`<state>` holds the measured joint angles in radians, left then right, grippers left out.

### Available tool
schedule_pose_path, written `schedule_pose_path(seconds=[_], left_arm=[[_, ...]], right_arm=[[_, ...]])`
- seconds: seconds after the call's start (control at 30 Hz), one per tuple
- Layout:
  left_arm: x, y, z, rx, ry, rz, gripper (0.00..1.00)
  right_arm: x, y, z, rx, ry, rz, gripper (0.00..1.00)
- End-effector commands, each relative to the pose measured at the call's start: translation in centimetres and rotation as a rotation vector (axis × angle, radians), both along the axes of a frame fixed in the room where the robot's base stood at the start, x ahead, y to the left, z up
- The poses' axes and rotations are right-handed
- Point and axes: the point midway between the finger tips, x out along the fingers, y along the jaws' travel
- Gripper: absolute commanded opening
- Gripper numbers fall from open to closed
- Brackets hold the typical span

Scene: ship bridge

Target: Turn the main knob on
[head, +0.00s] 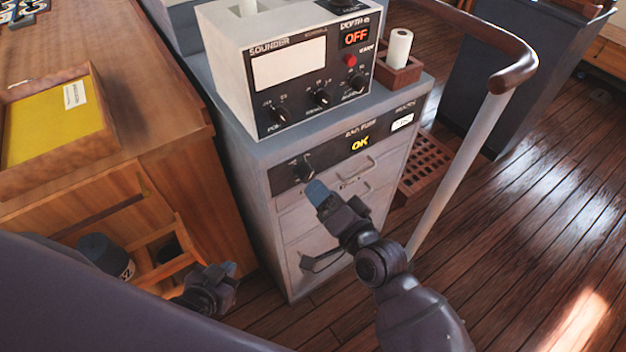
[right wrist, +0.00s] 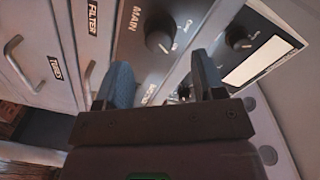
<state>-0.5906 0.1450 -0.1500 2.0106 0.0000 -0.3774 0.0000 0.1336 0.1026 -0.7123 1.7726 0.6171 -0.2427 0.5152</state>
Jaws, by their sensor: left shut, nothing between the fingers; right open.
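The main knob (right wrist: 160,38) is black and round, on a dark panel marked MAIN in the right wrist view. In the head view a black knob (head: 303,170) sits at the left of the cabinet's dark upper strip. My right gripper (right wrist: 162,82) is open, its two blue fingers pointing at the panel; the knob lies beyond the fingertips, between them in the picture. In the head view my right gripper (head: 317,192) is just below and right of the knob, apparently not touching it. My left gripper (head: 228,270) is shut and empty, low at the cabinet's left.
A sounder box (head: 290,75) with several knobs, a red button and an OFF display stands on the grey cabinet (head: 290,225). The strip also shows a yellow OK. Drawers with handles lie below. A curved handrail (head: 512,78) rises at right; a wooden desk (head: 150,165) is at left.

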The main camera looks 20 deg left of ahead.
Motion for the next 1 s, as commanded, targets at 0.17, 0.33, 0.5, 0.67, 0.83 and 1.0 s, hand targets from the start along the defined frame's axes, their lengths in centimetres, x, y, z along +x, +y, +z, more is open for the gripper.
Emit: schedule_pose_path(seconds=[0.17,0.33,0.5,0.67,0.83,1.0], left_arm=[[-0.1,0.0,0.0,0.001,0.002,0.001,0.00],[-0.3,0.1,-0.1,0.000,0.006,0.002,0.00],[-0.5,0.1,-0.2,0.000,0.010,0.004,0.00],[-0.6,0.1,-0.3,0.000,0.011,0.004,0.00],[-0.5,0.1,-0.2,-0.001,0.011,0.004,0.00],[-0.3,0.0,-0.2,-0.002,0.007,0.003,0.00]], right_arm=[[-1.9,-2.4,0.1,-0.002,-0.001,0.000,0.63],[-2.8,-3.5,0.2,0.000,-0.001,-0.001,0.63],[-3.1,-3.8,0.2,0.001,0.000,-0.001,0.63],[-3.1,-3.8,0.2,0.001,0.000,-0.001,0.63],[-3.1,-3.8,0.2,0.001,0.000,-0.001,0.63],[-3.1,-3.8,0.2,-0.002,-0.003,-0.001,0.63]])
